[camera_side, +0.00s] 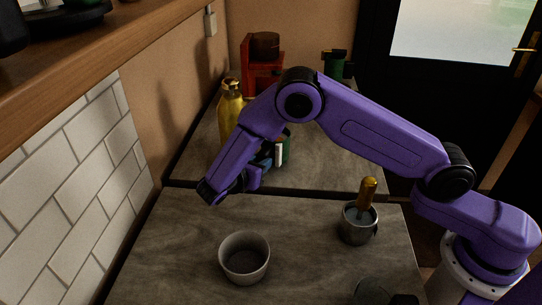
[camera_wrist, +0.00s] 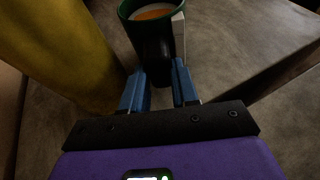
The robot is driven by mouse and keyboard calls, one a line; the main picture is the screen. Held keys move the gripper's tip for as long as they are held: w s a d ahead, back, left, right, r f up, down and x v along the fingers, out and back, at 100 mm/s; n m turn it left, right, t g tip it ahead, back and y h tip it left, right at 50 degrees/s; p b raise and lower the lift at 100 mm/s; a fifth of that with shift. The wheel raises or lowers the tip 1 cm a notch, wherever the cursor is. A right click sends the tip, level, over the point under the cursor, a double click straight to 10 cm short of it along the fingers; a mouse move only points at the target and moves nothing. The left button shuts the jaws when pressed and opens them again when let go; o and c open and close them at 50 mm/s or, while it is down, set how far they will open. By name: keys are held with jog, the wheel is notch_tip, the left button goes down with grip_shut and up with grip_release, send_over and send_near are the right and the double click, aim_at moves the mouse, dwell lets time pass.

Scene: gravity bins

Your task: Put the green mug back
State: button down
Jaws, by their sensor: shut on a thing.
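The green mug (camera_side: 286,146) is at the far counter in the side view, partly hidden by my arm. In the wrist view the mug (camera_wrist: 150,42) is dark green, looks upright and has something white and orange inside. A white strip shows on its side. In the side view my gripper (camera_side: 267,157) reaches the mug from the left. I cannot tell whether the mug's base touches the counter.
A yellow bottle (camera_side: 231,112) stands close beside the mug and also fills the left of the wrist view (camera_wrist: 62,45). A red machine (camera_side: 262,80) stands behind. A grey bowl (camera_side: 244,270) and a metal cup (camera_side: 357,229) with a gold-handled tool stand on the near counter.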

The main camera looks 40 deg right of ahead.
jog(key=shift+r, duration=1.35)
jog(key=shift+a, duration=0.1)
jog(key=shift+s+a, duration=1.05)
jog(key=shift+a, duration=1.35)
jog(key=shift+s+a, duration=1.1)
jog(key=shift+a, duration=1.35)
jog(key=shift+s+a, duration=1.05)
jog(key=shift+a, duration=1.35)
jog(key=s+d+r+m+g, duration=0.1)
jog(key=d+m+g, duration=0.3)
jog(key=d, duration=0.9)
jog(key=s+d+r+m+g, duration=0.1)
jog(key=d+m+g, duration=0.4)
jog(key=d, duration=0.9)
jog(key=shift+d+r+g, duration=0.3)
jog(key=shift+r+g, duration=0.5)
jog(key=shift+g, duration=0.1)
